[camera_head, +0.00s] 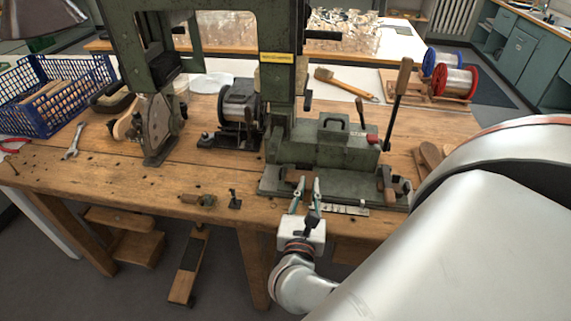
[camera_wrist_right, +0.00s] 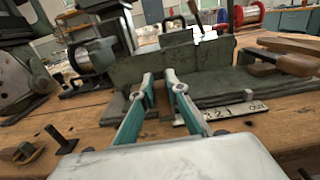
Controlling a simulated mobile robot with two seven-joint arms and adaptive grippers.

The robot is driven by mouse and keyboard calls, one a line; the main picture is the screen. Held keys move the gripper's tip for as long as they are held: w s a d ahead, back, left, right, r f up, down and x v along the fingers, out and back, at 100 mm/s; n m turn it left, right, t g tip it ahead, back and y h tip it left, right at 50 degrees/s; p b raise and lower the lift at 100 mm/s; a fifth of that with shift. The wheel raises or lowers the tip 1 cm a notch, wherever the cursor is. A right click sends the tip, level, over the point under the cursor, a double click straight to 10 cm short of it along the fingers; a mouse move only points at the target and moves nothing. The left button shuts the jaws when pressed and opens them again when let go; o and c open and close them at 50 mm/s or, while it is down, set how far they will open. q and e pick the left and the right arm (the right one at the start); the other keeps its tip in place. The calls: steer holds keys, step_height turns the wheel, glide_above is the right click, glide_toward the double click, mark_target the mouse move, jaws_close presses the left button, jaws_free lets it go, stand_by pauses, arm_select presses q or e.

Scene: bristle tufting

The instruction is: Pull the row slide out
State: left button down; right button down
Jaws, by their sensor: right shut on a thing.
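The green tufting machine base (camera_head: 325,150) stands at the bench's front edge. The row slide itself is barely visible; its gripped end is mostly hidden by my fingers. A pale scale plate (camera_head: 345,208) lies right of my fingers, and in the wrist view the plate (camera_wrist_right: 220,112) reads "3 2 1 OUT". My right gripper (camera_head: 306,185) reaches in from the front, low at the base. In the wrist view its teal fingers (camera_wrist_right: 161,82) are a small gap apart against the machine's front, shut on the slide's end. My left gripper is out of view.
A wooden-handled lever (camera_head: 398,90) rises on the machine's right. A wood-handled part (camera_head: 385,180) sits at the base's right end. A small black stop (camera_head: 234,199) and a brass-coloured fitting (camera_head: 207,200) lie on the bench to the left. A blue crate (camera_head: 50,115) stands far left.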

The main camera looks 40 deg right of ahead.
steer(key=shift+s+d, duration=0.3)
steer(key=shift+d, duration=0.05)
steer(key=c, duration=2)
jaws_free()
steer(key=shift+s+d, duration=0.1)
steer(key=shift+s, duration=0.05)
steer(key=shift+o, duration=0.2)
steer(key=shift+s+a, duration=0.1)
steer(key=shift+a, duration=0.2)
steer(key=v, duration=1.1)
steer(key=shift+s, duration=0.2)
steer(key=shift+a, duration=0.1)
